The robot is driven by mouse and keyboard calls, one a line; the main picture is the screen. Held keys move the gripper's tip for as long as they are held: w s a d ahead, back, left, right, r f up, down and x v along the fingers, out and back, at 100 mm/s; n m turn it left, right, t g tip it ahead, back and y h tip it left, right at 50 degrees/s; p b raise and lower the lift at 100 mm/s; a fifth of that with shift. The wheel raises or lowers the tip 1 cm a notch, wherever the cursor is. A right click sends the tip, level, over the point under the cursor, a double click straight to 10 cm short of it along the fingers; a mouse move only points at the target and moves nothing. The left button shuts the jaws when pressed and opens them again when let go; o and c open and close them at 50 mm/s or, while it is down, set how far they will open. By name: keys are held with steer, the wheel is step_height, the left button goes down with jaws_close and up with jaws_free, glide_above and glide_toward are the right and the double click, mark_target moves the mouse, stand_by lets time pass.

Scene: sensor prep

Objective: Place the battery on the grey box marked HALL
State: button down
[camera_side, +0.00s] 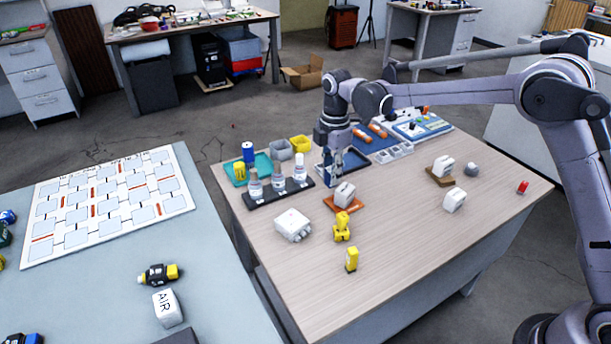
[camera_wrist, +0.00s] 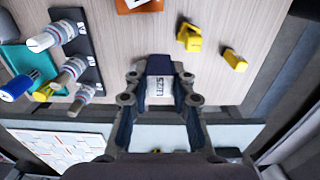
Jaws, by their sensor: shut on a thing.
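My gripper (camera_side: 335,178) points down above the back left part of the wooden table. In the wrist view, my gripper (camera_wrist: 160,125) is shut on a dark blue block with a pale lettered label (camera_wrist: 158,88). I take this block to be the battery, but its label is too blurred to read. Light grey boxes stand on the table: one on an orange base (camera_side: 344,193), one on a brown base (camera_side: 443,165), one at the right (camera_side: 454,200) and a wider one at the front left (camera_side: 292,224). I cannot read HALL on any of them.
A black rack (camera_side: 290,193) holds several bottles beside a teal tray (camera_side: 234,177). Yellow pieces (camera_side: 342,228) (camera_side: 351,260) stand at the front. The front right tabletop is clear.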

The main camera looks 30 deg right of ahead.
steer(key=a+f, duration=0.2)
steer(key=a, duration=0.1)
steer(key=w+a+f, duration=0.1)
steer(key=a+f, duration=0.1)
steer(key=a, duration=0.1)
steer(key=w+a+f, duration=0.1)
steer(key=a+f, duration=0.1)
steer(key=a, duration=0.2)
steer(key=shift+w+f, duration=0.1)
steer(key=shift+w, duration=0.05)
steer(key=shift+f, duration=2)
steer(key=shift+f, duration=0.15)
steer(key=c, duration=1.1)
jaws_free()
steer(key=shift+c, duration=0.2)
